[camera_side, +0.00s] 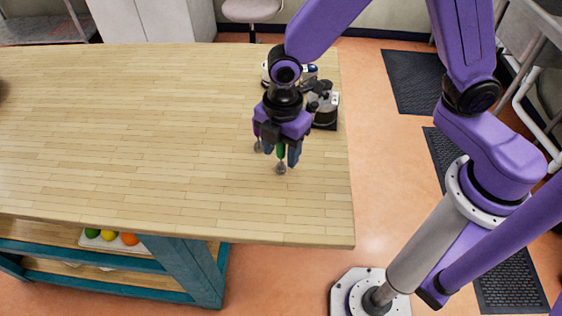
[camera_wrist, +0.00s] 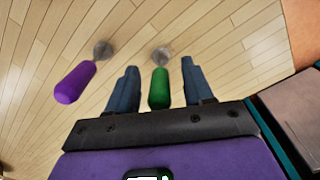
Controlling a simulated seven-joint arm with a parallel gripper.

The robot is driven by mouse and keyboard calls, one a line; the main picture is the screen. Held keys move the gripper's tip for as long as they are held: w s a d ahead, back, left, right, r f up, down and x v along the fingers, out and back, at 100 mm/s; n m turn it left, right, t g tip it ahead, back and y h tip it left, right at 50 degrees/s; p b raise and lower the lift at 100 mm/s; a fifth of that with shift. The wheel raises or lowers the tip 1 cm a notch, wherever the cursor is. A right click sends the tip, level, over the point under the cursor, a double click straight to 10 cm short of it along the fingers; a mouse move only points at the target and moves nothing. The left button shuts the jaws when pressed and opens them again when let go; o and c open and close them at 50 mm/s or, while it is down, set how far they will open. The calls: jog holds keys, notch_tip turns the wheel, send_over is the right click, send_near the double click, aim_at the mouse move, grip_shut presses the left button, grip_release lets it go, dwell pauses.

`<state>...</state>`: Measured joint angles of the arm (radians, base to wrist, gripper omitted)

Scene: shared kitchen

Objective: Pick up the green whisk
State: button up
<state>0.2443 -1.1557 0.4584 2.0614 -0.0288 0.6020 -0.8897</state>
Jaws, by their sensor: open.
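The green whisk (camera_wrist: 159,88) has a green handle and a grey wire head. In the wrist view its handle lies between the two blue fingers of my gripper (camera_wrist: 160,88), with a gap on each side. In the side view the green whisk (camera_side: 281,160) shows below my gripper (camera_side: 280,152), its head near the tabletop. My gripper is open and low over the table. I cannot tell how far the fingertips are from the tabletop. A purple whisk (camera_wrist: 75,82) is left of the fingers in the wrist view. In the side view it is mostly hidden.
The wooden table (camera_side: 130,130) is largely clear to the left. A black and silver appliance (camera_side: 323,105) stands just behind my gripper, with another item partly hidden beside it. The table's right edge is close. Colored balls (camera_side: 110,236) sit on a shelf below.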

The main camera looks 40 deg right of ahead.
grip_shut()
jog(key=shift+r, duration=0.15)
